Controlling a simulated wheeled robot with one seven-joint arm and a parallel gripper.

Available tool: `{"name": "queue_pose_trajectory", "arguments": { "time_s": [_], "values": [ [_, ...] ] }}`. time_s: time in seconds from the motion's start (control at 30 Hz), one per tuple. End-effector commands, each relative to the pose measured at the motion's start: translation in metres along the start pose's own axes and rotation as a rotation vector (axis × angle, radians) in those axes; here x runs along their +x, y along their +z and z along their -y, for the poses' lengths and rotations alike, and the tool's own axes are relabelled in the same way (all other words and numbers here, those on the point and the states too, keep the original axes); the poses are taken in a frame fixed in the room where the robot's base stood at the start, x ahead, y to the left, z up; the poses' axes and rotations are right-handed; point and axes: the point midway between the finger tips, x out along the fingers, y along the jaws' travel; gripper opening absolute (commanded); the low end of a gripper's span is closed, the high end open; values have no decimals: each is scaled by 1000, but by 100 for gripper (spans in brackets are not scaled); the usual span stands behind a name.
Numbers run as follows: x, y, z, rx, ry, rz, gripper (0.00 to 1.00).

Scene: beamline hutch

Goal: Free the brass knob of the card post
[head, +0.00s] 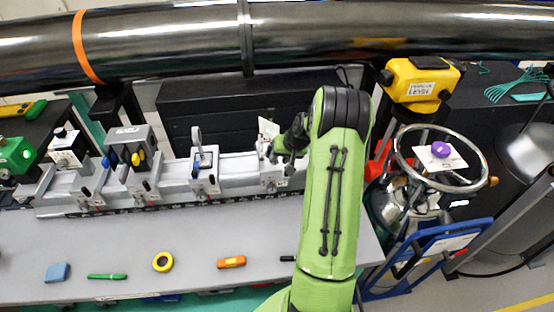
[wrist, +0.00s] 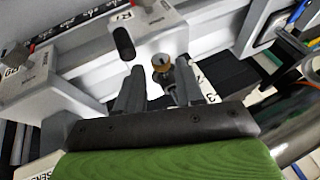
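The card post with its white card (head: 268,129) stands at the right part of the grey rail, partly hidden by my arm. My gripper (wrist: 159,70) is open, one dark finger on each side of the knob in the picture. I cannot tell whether either finger touches it.
Other carriers (head: 203,165) stand along the rail (head: 232,180) to the left. A black pipe (head: 180,40) runs across above. A yellow box (head: 420,82) and a handwheel (head: 482,150) are at right. Tape (head: 162,262) and small tools lie on the front bench.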

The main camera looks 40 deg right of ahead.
Motion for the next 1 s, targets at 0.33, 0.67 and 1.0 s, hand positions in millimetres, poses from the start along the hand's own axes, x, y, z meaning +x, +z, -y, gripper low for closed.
{"name": "queue_pose_trajectory", "arguments": {
  "time_s": [0.33,0.67,1.0],
  "values": [
    [27,0,0,-1,0,0,37],
    [27,0,0,-1,0,0,5],
    [27,0,2,-20,38,-1,0]
  ]
}}
